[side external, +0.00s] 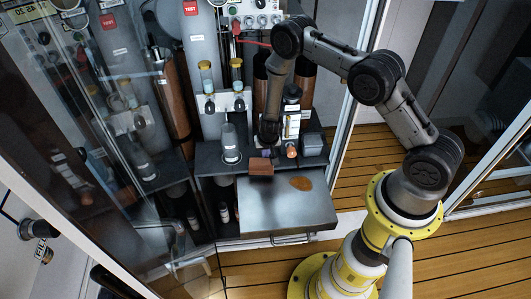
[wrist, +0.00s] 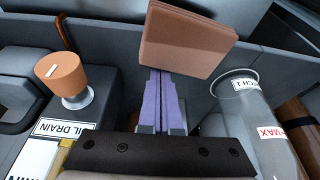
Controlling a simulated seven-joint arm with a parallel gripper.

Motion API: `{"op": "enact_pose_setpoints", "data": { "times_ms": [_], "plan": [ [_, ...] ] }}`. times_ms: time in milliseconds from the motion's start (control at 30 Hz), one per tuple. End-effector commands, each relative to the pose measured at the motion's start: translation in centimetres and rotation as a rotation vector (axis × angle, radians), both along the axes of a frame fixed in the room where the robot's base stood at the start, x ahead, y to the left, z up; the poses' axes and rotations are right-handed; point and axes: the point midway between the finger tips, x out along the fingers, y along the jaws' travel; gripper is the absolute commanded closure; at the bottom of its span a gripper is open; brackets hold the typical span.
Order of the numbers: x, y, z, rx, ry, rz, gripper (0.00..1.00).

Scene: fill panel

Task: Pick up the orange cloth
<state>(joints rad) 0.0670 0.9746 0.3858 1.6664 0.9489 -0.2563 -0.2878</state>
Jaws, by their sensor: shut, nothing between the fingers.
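The orange cloth (side external: 261,168) looks like a folded brownish-orange block at the back edge of the metal tray. In the wrist view the cloth (wrist: 187,40) appears just beyond the fingertips, its flat face towards the camera. My gripper (side external: 266,153) is low at the back of the tray, beside the cloth. In the wrist view its purple fingers (wrist: 166,76) are together with nothing between them. The fingertips overlap the cloth's lower edge in the picture; I cannot tell whether they touch it.
The metal tray (side external: 285,215) carries an orange-brown puddle (side external: 300,183) right of the cloth; its front is clear. An orange knob (wrist: 62,75) by the oil drain label (wrist: 62,128) is left of my fingers. A clear vessel (wrist: 243,115) marked MAX is close on the right.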

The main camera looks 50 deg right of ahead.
Motion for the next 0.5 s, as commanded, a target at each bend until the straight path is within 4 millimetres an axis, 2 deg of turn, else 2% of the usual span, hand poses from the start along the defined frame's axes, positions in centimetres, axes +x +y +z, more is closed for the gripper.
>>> {"op": "enact_pose_setpoints", "data": {
  "times_ms": [500],
  "plan": [
    [-1.9,1.9,7.9,0.001,-0.003,0.001,1.0]
  ]
}}
